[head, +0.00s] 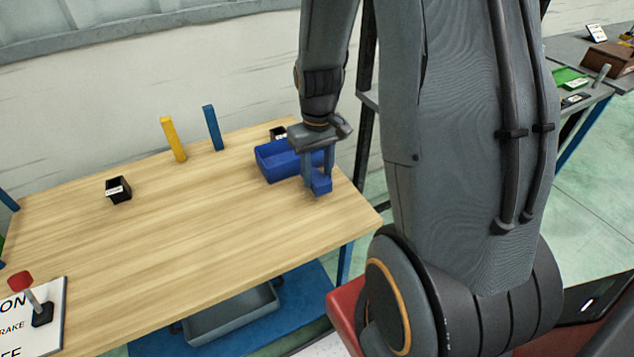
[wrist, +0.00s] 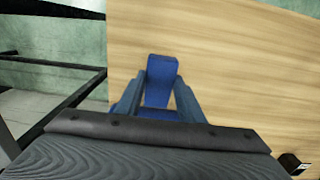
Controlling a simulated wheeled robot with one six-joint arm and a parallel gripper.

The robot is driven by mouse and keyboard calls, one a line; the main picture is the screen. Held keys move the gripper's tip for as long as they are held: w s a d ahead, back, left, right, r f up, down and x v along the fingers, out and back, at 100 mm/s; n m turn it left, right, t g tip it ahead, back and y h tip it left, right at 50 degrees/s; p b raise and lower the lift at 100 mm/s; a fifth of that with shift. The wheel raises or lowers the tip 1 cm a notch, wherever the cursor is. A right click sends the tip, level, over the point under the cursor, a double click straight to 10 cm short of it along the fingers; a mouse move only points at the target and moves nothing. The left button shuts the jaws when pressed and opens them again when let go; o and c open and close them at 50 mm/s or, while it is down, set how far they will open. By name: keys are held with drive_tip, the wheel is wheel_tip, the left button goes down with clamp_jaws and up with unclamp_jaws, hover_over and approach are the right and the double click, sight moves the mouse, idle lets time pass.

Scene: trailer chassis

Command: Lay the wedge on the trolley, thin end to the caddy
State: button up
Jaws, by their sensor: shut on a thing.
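My gripper (head: 317,180) is shut on a blue wedge (head: 322,187) over the right end of the wooden table, at the front right of a blue open bin. In the wrist view the wedge (wrist: 161,82) sits between the two fingers (wrist: 158,95) and reaches beyond their tips. I cannot tell which end is thin, nor whether it touches the table. The blue bin (head: 270,168), which may be the caddy, is partly hidden by my gripper. I cannot make out a trolley for certain.
The wooden table (head: 190,225) is mostly clear in the middle. A yellow block (head: 173,140) and a blue block (head: 213,128) stand upright at its back. A small black box (head: 118,190) stands at left. A red-knobbed lever (head: 32,298) is front left. A grey tray (head: 232,316) lies below.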

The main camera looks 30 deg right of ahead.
sight(318, 177)
drive_tip(key=shift+f+p, duration=0.3)
drive_tip(key=shift+f, duration=1.55)
drive_tip(key=shift+f, duration=0.2)
drive_tip(key=o, duration=1.1)
wheel_tip(318, 177, up, 11)
drive_tip(key=shift+w+r+b, duration=0.1)
drive_tip(key=shift+b, duration=0.8)
drive_tip(key=shift+a+r, duration=0.15)
drive_tip(key=shift+r, duration=0.35)
drive_tip(key=shift+t, duration=0.5)
drive_tip(key=s+a, duration=0.2)
drive_tip(key=a, duration=0.1)
drive_tip(key=s+a, duration=0.6)
drive_tip(key=shift+s+f, duration=0.15)
drive_tip(key=shift+f, duration=0.2)
